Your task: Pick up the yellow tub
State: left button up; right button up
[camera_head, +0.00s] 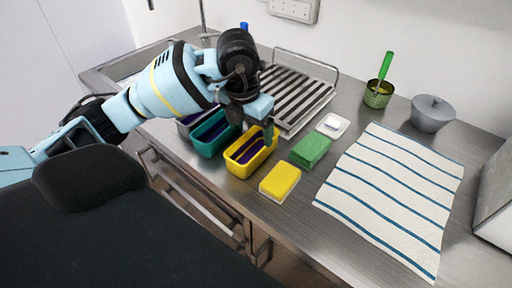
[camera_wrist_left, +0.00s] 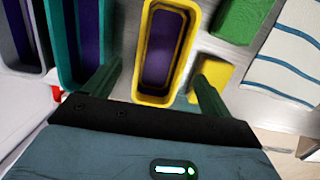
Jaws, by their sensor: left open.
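The yellow tub (camera_head: 238,168) stands upright on the steel counter near the front edge, with a dark purple inside. It fills the upper middle of the left wrist view (camera_wrist_left: 153,99). My left gripper (camera_head: 254,127) is above the tub, pointing down. In the left wrist view its two green fingers (camera_wrist_left: 158,70) are apart, one at the left and one at the right of the tub's near end. It is open, and nothing is held. I cannot tell the exact height of the fingertips against the rim. My right gripper is not in view.
A teal tub (camera_head: 205,148) stands close left of the yellow tub, with a grey tub beyond it. A yellow block (camera_head: 280,179) and a green block (camera_head: 310,150) lie to the right. A drying rack (camera_head: 318,92) is behind. A striped towel (camera_head: 395,190) covers the right.

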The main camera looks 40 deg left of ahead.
aim_at(253, 148)
pick_arm(q)
jog(key=shift+f, duration=0.85)
jog(key=shift+w+f, duration=0.1)
jog(key=shift+f, duration=0.45)
jog(key=shift+w+d+f, duration=0.1)
jog(key=shift+w+f, duration=0.1)
jog(key=shift+f, duration=1)
jog(key=shift+w+f, duration=0.15)
jog(key=shift+f, duration=1)
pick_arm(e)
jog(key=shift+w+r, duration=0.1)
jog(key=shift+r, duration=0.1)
pick_arm(q)
jog(key=c, duration=0.9)
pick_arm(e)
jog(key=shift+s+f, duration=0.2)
